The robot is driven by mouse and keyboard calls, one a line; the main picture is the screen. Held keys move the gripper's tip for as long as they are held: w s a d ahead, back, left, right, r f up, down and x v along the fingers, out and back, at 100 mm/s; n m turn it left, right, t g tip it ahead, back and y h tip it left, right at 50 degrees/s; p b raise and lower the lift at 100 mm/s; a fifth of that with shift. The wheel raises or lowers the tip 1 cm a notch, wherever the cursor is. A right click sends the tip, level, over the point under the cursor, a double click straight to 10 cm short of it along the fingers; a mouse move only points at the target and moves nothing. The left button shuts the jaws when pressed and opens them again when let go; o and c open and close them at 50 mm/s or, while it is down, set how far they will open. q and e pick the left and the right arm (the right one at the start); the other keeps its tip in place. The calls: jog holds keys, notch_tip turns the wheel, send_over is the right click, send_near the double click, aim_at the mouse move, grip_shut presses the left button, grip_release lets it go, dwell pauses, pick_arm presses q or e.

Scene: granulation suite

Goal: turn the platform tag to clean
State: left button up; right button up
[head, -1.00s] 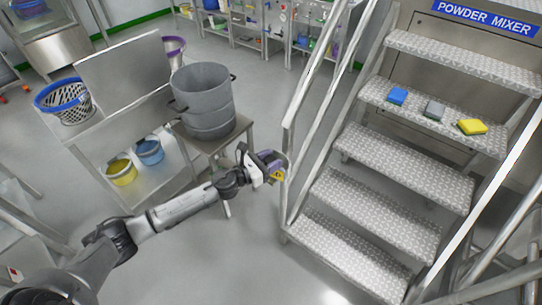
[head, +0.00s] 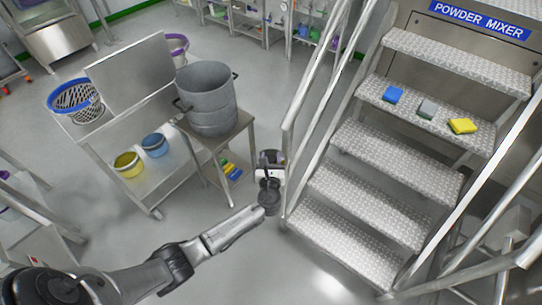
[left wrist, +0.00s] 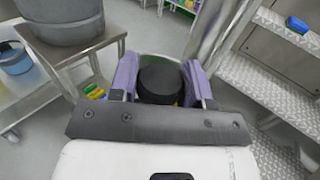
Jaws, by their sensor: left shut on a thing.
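My left gripper (head: 270,158) is beside the stair's left handrail, near its lower end. In the left wrist view its purple fingers (left wrist: 160,82) are shut on a dark round-topped piece (left wrist: 160,80) with a little yellow at its lower right edge. This piece is at the rail and seems to be the platform tag. Its face is turned away or hidden, so I cannot read which side shows. In the head view my gripper hides most of it. My right gripper is in neither view.
The metal stair (head: 395,155) with handrails stands right of my gripper. A grey drum (head: 207,95) stands on a small table to the left. The floor in front is clear.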

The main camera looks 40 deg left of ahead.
pick_arm(q)
jog(key=shift+n+g+y, duration=2.2)
jog(key=shift+g+y, duration=0.1)
jog(key=shift+g, duration=0.3)
jog(key=o, duration=0.9)
jog(key=shift+o, duration=0.2)
jog(key=p+v, duration=0.2)
jog(key=v, duration=1.1)
jog(key=shift+d, duration=0.35)
jog(key=shift+s, duration=0.15)
